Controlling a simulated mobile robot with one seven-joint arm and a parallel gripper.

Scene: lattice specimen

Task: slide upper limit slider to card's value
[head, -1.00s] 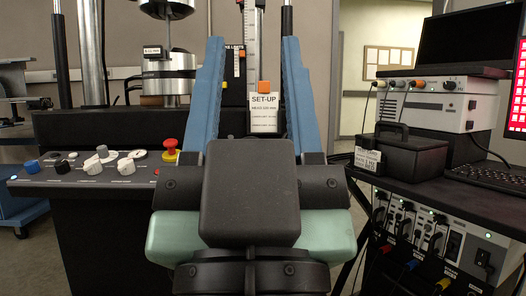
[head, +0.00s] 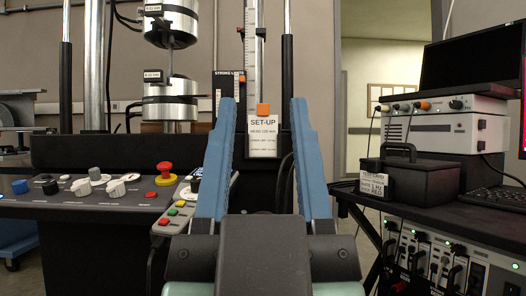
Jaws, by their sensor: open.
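The white SET-UP card (head: 263,140) hangs upright on the test frame, between my fingers in the picture; its small print is too fine to read surely. An orange block (head: 263,109) sits at the card's top edge. The black STROKE LIMITS plate (head: 228,88) stands left of it, partly behind my left finger. Two smaller orange-red sliders show beside the tall scale (head: 250,60): an upper one (head: 241,32) and a lower one (head: 242,79). I cannot tell surely which is the upper limit slider. My gripper (head: 263,105) is open and empty, its blue fingers upright, apart from the sliders.
A control panel (head: 85,197) with knobs and a red emergency button (head: 165,172) is at left, with a button pendant (head: 178,208) close to my left finger. A black box (head: 408,181) stands on the right bench (head: 470,213). Dark columns flank the scale.

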